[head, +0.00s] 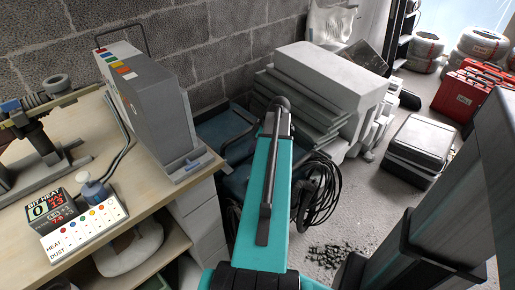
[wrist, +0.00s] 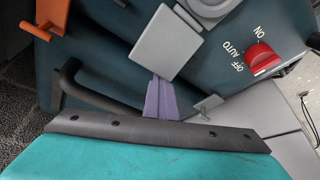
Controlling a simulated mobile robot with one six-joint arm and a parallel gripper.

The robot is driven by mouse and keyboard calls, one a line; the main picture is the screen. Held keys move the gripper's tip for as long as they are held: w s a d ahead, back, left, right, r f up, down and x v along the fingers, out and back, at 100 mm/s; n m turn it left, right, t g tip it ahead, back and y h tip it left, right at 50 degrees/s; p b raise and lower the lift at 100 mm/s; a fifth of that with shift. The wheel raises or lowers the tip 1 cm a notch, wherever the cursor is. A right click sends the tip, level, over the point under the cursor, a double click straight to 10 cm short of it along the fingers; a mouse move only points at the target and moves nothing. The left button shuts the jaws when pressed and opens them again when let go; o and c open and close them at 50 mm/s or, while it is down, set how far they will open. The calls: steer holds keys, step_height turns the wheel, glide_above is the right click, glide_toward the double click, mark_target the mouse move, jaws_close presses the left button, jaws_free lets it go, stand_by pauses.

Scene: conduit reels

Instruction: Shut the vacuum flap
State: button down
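The vacuum is a dark blue machine (head: 222,128), low beside the workbench and partly behind my teal arm. Its dark blue panel (wrist: 205,72) fills the wrist view. A flat grey square flap (wrist: 165,43) stands tilted in the picture, beside a round grey port (wrist: 208,6); the port looks uncovered. My gripper (wrist: 161,82) shows as two purple fingers pressed together, with nothing seen between them. Its tips are at the flap's lower edge; I cannot tell whether they touch it. In the head view, my gripper is hidden.
A red knob (wrist: 262,57) marked ON, AUTO, OFF is right of the flap. A black bent handle (wrist: 85,88) lies left of the fingers. An orange piece (wrist: 45,20) is at upper left. The workbench (head: 125,235), grey stacked slabs (head: 325,80) and coiled black hose (head: 318,195) surround the vacuum.

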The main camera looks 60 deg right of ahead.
steer(key=shift+s+a+f, duration=0.15)
steer(key=shift+s+a, duration=0.3)
steer(key=shift+s, duration=0.8)
steer(key=shift+s+a+f, duration=0.1)
steer(key=shift+s+a, duration=0.3)
steer(key=shift+s, duration=0.9)
steer(key=shift+s+a+f, duration=0.15)
steer(key=shift+s+a, duration=0.3)
steer(key=shift+s, duration=0.8)
steer(key=shift+r, duration=0.1)
steer(key=shift+w+d+r+p, duration=0.1)
steer(key=shift+w+r+p, duration=0.1)
steer(key=shift+r+p, duration=0.65)
steer(key=shift+w+r+p, duration=0.2)
steer(key=shift+r+p, duration=0.45)
steer(key=shift+r, duration=0.4)
steer(key=shift+w+d+r+p, duration=0.2)
steer(key=shift+r+p, duration=0.1)
steer(key=shift+r, duration=0.2)
steer(key=shift+w+d+r+p, duration=0.15)
steer(key=shift+r+p, duration=0.15)
steer(key=shift+r, duration=0.25)
steer(key=shift+w+d+r+p, duration=0.1)
steer(key=shift+w+r+p, duration=0.15)
steer(key=shift+r, duration=0.25)
steer(key=shift+w+r+p, duration=0.25)
steer(key=shift+r+p, duration=0.6)
steer(key=shift+r, duration=0.35)
steer(key=shift+s+a, duration=0.1)
